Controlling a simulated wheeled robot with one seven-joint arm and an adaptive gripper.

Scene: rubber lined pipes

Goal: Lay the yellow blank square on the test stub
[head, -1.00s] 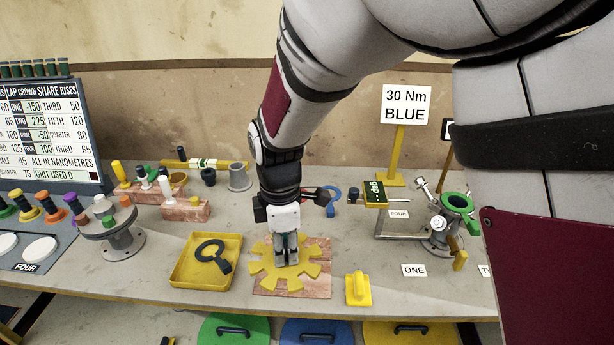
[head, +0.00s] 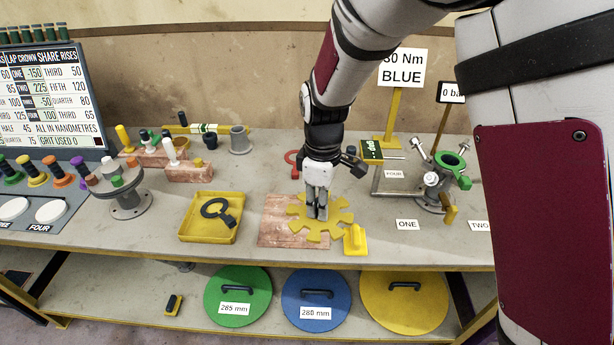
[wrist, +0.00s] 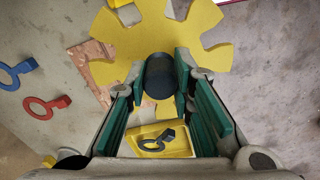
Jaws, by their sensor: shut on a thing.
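The yellow blank (head: 334,227) is a flat notched disc with a dark upright knob, seen close in the wrist view (wrist: 150,38). My gripper (head: 317,214) is shut on that knob (wrist: 160,78), with a green-padded finger on each side. The blank overlaps the right part of a reddish board (head: 275,232) and looks raised above it; the exact gap is unclear. What looks like the test stub (head: 436,196) stands at the right of the bench, with a green ring (head: 453,168) on top and swing bolts around it. The blank is apart from it, to its left.
A yellow block (head: 355,240) stands just right of the blank. A yellow tray (head: 206,238) with a dark ring tool is at left. A grey rack (head: 379,187) and the ONE label (head: 408,224) lie towards the stub. A sign post (head: 391,119) stands behind.

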